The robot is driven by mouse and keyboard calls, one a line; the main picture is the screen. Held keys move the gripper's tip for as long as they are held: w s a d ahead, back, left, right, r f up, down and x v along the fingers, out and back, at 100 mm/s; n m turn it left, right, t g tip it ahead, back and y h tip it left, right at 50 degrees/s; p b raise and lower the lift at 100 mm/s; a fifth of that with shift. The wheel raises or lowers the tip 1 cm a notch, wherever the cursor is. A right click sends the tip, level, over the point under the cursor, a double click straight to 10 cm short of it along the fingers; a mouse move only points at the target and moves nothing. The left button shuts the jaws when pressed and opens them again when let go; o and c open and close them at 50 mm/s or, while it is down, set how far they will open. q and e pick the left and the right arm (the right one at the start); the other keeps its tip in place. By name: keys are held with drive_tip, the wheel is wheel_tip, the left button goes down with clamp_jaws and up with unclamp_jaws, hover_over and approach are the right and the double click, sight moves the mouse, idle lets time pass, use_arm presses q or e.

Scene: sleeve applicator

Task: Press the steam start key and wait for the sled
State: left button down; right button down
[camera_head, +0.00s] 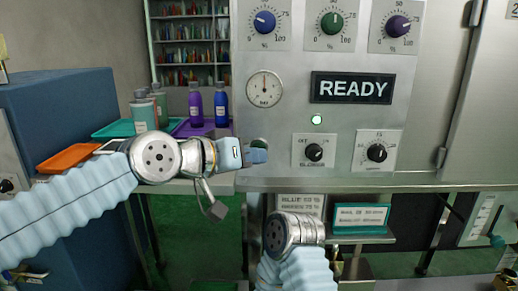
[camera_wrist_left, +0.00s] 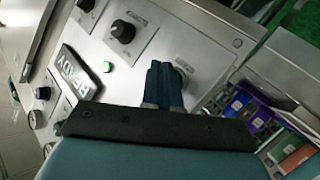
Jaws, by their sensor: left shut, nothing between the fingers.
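The steam start key appears to be the green round button (camera_head: 259,143) low on the left of the grey control panel (camera_head: 275,165). My left gripper (camera_head: 262,156) is shut and empty, with its fingertips right at this button and partly covering it. In the left wrist view the shut fingers (camera_wrist_left: 163,85) point at the panel, and the button is mostly hidden behind them. I cannot tell whether the tips touch it. The display (camera_head: 353,88) reads READY, and a small green lamp (camera_head: 316,120) below it is lit. The sled is not identifiable. My right wrist shows at the bottom, but its fingers do not.
A blower knob (camera_head: 314,152) and another black knob (camera_head: 377,153) sit right of the button. Bottles (camera_head: 195,106) and teal, purple and orange trays (camera_head: 68,158) stand on the left bench. A teal-framed sign (camera_head: 361,218) is below the panel.

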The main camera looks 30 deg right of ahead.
use_arm(q)
drive_tip(key=shift+w+r, duration=0.1)
drive_tip(key=shift+w, duration=0.05)
drive_tip(key=shift+w+d+p, duration=0.2)
drive_tip(key=shift+d+p, duration=0.05)
drive_tip(key=shift+p, duration=0.1)
